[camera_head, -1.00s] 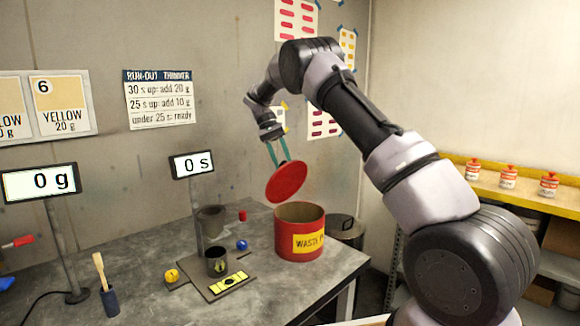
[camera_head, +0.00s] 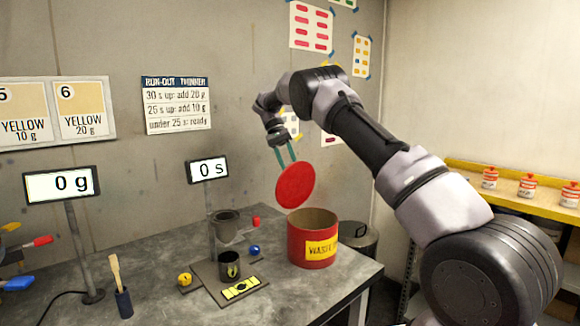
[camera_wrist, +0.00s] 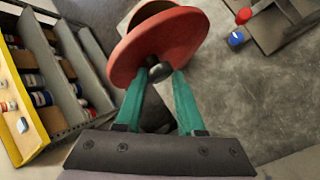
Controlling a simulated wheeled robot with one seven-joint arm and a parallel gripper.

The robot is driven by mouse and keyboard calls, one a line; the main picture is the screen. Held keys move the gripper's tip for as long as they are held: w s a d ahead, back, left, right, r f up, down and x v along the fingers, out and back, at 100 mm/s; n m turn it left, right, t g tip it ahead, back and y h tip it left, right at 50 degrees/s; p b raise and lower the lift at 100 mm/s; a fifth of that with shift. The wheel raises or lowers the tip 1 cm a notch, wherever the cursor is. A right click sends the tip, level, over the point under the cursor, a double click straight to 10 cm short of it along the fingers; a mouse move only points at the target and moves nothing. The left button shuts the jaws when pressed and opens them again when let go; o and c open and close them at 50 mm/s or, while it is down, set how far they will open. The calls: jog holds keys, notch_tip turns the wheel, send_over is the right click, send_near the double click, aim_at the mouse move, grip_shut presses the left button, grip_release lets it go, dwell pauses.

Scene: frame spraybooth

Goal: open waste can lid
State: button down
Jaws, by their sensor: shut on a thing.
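The red waste can (camera_head: 297,249) with a yellow "WASTE" label stands on the grey bench, its top open. Its round red lid (camera_head: 295,186) is in the air just above and left of the can, tilted steeply and apart from the rim. My gripper (camera_head: 287,154) has teal fingers shut on the lid's knob. In the wrist view my gripper (camera_wrist: 158,82) holds the dark knob (camera_wrist: 158,70) between the fingertips, with the red lid (camera_wrist: 185,38) beyond it. The lid hides most of the can there.
A stand with a funnel cup (camera_head: 226,222), a dark cup (camera_head: 230,264), a yellow level (camera_head: 240,288) and small balls sit left of the can. A brush pot (camera_head: 123,303) stands front left. A lidded bin (camera_head: 358,238) is behind the bench's right edge. Shelves (camera_head: 510,190) stand at right.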

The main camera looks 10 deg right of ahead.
jog(key=c, duration=0.5)
grip_release()
jog(key=shift+s+a+f+g, duration=0.3)
jog(key=shift+a+f, duration=0.35)
jog(key=shift+d+r, duration=0.1)
jog(key=shift+d, duration=0.15)
jog(key=shift+w+d, duration=0.15)
jog(key=shift+d, duration=0.05)
jog(key=shift+r, duration=0.15)
